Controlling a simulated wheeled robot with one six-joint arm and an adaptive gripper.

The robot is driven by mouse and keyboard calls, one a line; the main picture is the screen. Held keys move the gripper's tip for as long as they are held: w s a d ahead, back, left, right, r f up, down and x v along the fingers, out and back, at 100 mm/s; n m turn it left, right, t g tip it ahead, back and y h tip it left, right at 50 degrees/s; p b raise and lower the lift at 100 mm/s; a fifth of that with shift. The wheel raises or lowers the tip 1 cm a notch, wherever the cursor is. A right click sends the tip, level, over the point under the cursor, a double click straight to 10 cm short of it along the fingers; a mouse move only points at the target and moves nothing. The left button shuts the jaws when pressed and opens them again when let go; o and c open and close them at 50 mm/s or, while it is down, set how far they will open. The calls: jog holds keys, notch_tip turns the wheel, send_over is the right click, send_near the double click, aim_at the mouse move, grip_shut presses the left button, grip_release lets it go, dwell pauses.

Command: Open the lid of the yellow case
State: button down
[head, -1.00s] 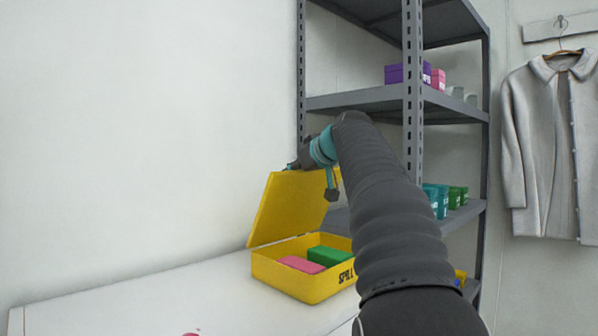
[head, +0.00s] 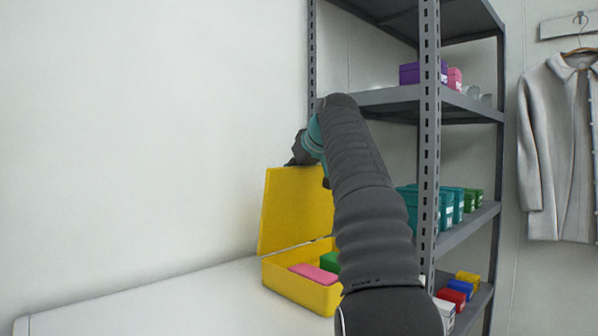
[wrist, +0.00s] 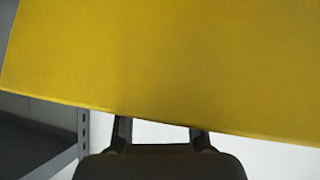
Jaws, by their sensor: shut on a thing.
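The yellow case (head: 300,291) sits on the white table with its lid (head: 292,210) standing raised, close to upright, hinged along the case's left and back side. A pink block (head: 314,273) and a green block (head: 330,261) lie inside the case, the green one partly hidden by my arm. My gripper (head: 297,160) is at the lid's top edge, its fingers mostly hidden in the head view. In the wrist view the yellow lid fills the upper part, and my gripper's fingers (wrist: 160,130) meet its edge, shut on it.
A grey shelf unit (head: 429,150) stands right of the case, with purple, pink, teal, green and other coloured boxes on it. A pale jacket (head: 560,150) hangs at the far right. The table (head: 150,300) is clear left of the case.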

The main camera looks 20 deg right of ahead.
jog(key=shift+w+a+f+g, duration=0.2)
jog(key=shift+w+f, duration=0.1)
jog(key=shift+f, duration=0.15)
jog(key=shift+w+a+f+g, duration=0.1)
jog(key=shift+w+f+g, duration=0.1)
jog(key=shift+w+f, duration=0.15)
dwell(0.6)
jog(key=c, duration=0.8)
grip_release()
jog(key=shift+f, duration=0.1)
jog(key=shift+o, duration=0.2)
jog(key=shift+s, duration=0.15)
jog(key=v, duration=1.2)
jog(key=shift+s+r, duration=0.2)
jog(key=shift+r, duration=0.25)
jog(key=shift+s, duration=0.1)
